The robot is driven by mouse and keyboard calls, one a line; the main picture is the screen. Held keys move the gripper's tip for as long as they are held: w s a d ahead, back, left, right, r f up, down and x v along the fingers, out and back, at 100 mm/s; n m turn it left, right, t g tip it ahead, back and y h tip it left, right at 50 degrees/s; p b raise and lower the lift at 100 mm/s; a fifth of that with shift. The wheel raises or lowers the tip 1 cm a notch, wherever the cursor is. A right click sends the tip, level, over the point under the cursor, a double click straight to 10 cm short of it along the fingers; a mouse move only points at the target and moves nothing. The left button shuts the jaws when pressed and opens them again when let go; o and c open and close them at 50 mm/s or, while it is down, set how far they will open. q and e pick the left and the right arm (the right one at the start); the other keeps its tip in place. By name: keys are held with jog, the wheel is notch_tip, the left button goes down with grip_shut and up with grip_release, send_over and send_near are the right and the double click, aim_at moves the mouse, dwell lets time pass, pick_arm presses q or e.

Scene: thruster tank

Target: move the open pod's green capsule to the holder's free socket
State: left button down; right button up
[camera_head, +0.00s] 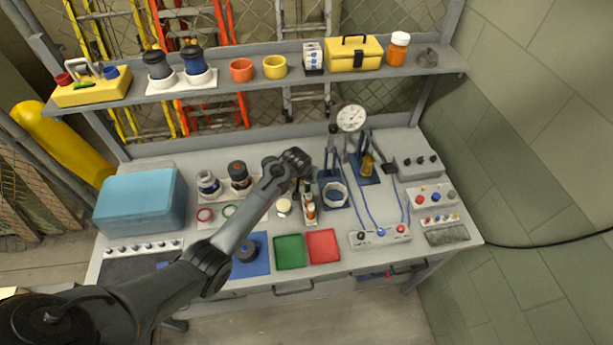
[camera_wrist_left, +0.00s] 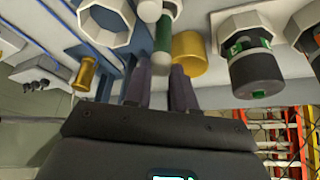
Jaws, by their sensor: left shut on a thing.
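My left gripper (camera_head: 302,188) reaches down over the middle of the bench. In the left wrist view its two fingers (camera_wrist_left: 162,85) are shut on a green capsule (camera_wrist_left: 162,35) with pale ends. In the head view a small white stand with orange and green parts (camera_head: 309,210) is just below the gripper; I cannot tell whether the capsule is seated there or clear of it. Two pods stand to the left, one pale and dark (camera_head: 208,182), one dark-capped (camera_head: 240,175). A pod with green bands (camera_wrist_left: 256,72) shows in the wrist view. My right gripper is not in view.
A cream-topped cylinder (camera_head: 284,206) stands close left of the gripper. A white hexagonal ring (camera_head: 336,193) and a dial gauge (camera_head: 351,118) are to the right. Green (camera_head: 290,251) and red (camera_head: 323,246) trays lie in front. A shelf (camera_head: 225,85) runs behind.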

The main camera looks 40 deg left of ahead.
aim_at(306, 183)
pick_arm(q)
jog(key=shift+f, duration=0.45)
jog(key=shift+f+b, duration=0.4)
jog(key=shift+b, duration=0.05)
jog(key=shift+f, duration=0.15)
dwell(0.4)
jog(key=shift+f+b, duration=0.3)
jog(key=shift+f, duration=0.55)
jog(key=shift+f+b, duration=0.2)
jog(key=shift+b, duration=0.1)
jog(key=c, duration=0.9)
grip_release()
